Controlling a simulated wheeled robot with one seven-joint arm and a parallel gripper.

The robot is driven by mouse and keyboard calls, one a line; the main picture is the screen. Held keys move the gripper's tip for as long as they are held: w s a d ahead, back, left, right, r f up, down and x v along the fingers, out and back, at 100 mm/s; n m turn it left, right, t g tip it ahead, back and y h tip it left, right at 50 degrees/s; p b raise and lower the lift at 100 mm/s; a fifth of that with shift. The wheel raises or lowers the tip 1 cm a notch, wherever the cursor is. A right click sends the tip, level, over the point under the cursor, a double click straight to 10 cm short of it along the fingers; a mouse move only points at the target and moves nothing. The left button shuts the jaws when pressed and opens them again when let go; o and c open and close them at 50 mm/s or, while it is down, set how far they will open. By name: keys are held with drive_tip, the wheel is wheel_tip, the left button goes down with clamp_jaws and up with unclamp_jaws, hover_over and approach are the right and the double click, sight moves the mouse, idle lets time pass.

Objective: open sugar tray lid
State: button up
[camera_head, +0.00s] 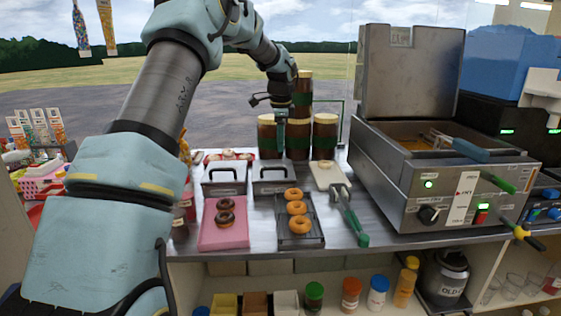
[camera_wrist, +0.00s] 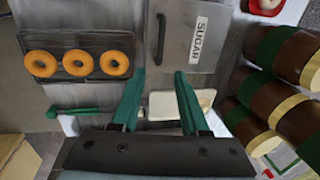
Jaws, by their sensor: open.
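The sugar tray lid (camera_wrist: 183,58) is grey metal with a SUGAR label and a dark bar handle (camera_wrist: 161,38). In the head view the lid (camera_head: 272,187) lies closed behind the doughnut rack, its black handle (camera_head: 275,168) standing up. My gripper (camera_wrist: 160,74) has two green fingers spread apart with nothing between them. In the wrist view the near end of the handle lies just beyond the gap between the fingertips. In the head view my gripper (camera_head: 281,145) points down above and slightly behind the lid, apparently not touching it.
A rack (camera_head: 285,241) with three doughnuts stands in front. A similar lidded tray (camera_head: 222,187) is left, behind a pink tray (camera_head: 222,240). Brown jars (camera_head: 325,140) crowd behind my gripper. Right are a pale board (camera_head: 328,172), green-handled tongs (camera_head: 352,222) and a metal fryer (camera_head: 400,205).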

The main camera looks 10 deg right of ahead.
sight(280, 168)
drive_tip(key=f, duration=0.2)
drive_tip(key=w+f+p, duration=0.1)
drive_tip(key=f, duration=0.2)
drive_tip(key=f+p, duration=0.1)
drive_tip(key=f, duration=0.2)
drive_tip(key=shift+w+d+f, duration=0.1)
drive_tip(key=shift+w+f, duration=0.15)
drive_tip(key=shift+w, duration=0.05)
drive_tip(key=shift+c, duration=0.3)
clamp_jaws()
idle(0.7)
